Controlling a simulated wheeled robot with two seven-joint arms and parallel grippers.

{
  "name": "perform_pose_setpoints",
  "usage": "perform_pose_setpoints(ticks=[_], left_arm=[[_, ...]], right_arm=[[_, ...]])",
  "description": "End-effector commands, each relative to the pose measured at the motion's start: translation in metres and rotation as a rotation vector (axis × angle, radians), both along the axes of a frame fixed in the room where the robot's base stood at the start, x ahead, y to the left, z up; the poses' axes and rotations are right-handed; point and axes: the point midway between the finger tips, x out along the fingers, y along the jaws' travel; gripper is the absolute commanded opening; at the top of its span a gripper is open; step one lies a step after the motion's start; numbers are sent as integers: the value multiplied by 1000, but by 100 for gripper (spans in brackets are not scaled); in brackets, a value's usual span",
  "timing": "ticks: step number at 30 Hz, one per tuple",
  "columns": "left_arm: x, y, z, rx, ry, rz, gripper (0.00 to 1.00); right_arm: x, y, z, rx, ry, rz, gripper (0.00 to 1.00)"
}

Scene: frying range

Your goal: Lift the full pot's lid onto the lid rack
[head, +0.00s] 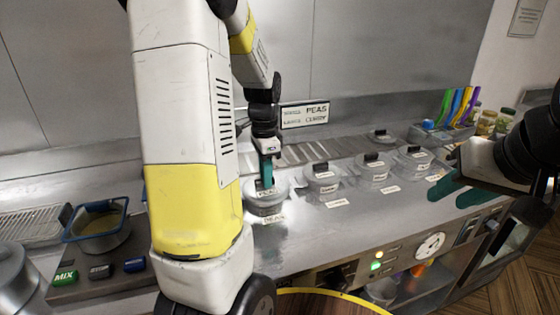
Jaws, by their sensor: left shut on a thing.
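The lid appears to be on or just above the pot; I cannot tell if there is a gap. My right gripper (459,191) is open and empty at the right, over the counter's front edge. A slatted metal strip (310,152) runs along the back; I cannot tell if it is the lid rack.
Several lidded pots (322,184) stand in a row to the right. A blue-rimmed basket (98,222) is at left. Colourful utensils (457,106) stand at back right.

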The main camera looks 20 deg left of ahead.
Motion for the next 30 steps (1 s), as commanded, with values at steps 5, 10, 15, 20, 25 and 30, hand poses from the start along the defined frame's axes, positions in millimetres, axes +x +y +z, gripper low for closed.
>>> perform_pose_setpoints(ticks=[5, 10, 15, 20, 25, 30], left_arm=[[-39, -20, 5, -1, -2, -2, 0], [-59, -31, 7, 0, -1, 0, 0], [-67, -35, 13, 0, -2, 0, 0], [-68, -35, 23, 0, -4, 1, 0], [-68, -35, 33, 0, -2, 0, 0], [-67, -35, 44, 0, -3, 0, 0]], right_arm=[[0, 0, 0, 0, 0, 0, 36], [0, 0, 0, 0, 0, 0, 36], [0, 0, 0, 0, 0, 0, 36], [0, 0, 0, 0, 0, 0, 36], [0, 0, 0, 0, 0, 0, 36], [0, 0, 0, 0, 0, 0, 36]])
